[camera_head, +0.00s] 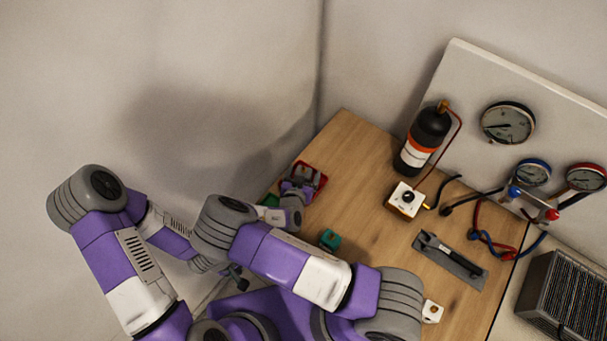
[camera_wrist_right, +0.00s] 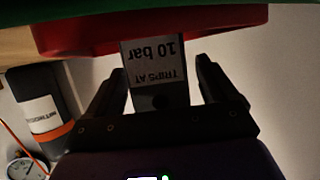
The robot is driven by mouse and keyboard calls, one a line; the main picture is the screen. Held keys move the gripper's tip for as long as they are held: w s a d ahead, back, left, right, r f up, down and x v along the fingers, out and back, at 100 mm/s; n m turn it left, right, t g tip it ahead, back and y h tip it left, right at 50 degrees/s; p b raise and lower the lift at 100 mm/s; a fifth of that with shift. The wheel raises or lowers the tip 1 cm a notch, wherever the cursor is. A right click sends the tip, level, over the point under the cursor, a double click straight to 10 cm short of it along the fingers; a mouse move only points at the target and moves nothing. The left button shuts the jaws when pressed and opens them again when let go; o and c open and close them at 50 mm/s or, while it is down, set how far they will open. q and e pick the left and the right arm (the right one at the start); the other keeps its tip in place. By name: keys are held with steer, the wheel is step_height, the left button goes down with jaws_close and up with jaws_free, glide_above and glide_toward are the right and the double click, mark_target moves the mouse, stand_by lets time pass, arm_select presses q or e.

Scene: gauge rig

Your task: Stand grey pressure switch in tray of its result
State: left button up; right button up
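The grey pressure switch (camera_wrist_right: 155,75) shows in the right wrist view, upside down in the picture, with a label reading "TRIPS AT 10 bar". Its lower end is hidden behind the wall of the red tray (camera_wrist_right: 150,30); whether it touches the tray floor cannot be seen. My right gripper (camera_wrist_right: 161,75) has its fingers on both sides of the switch, with a gap at the right finger. In the head view my right gripper (camera_head: 300,186) is over the red tray (camera_head: 322,181). A green tray (camera_head: 269,201) is beside it. My left gripper (camera_head: 239,278) is small and dark, away from the trays.
A teal block (camera_head: 330,240) lies on the wooden table (camera_head: 360,150). A black bottle (camera_head: 428,135), a white box with a knob (camera_head: 406,200), a grey holder (camera_head: 450,262) and hoses are to the right. Gauges (camera_head: 507,123) are on a panel behind.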

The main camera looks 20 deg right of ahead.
steer(key=shift+r, duration=0.1)
steer(key=shift+s+a+r, duration=0.15)
steer(key=shift+s+a, duration=0.05)
steer(key=v, duration=1.1)
steer(key=shift+s, duration=0.25)
steer(key=shift+r, duration=0.1)
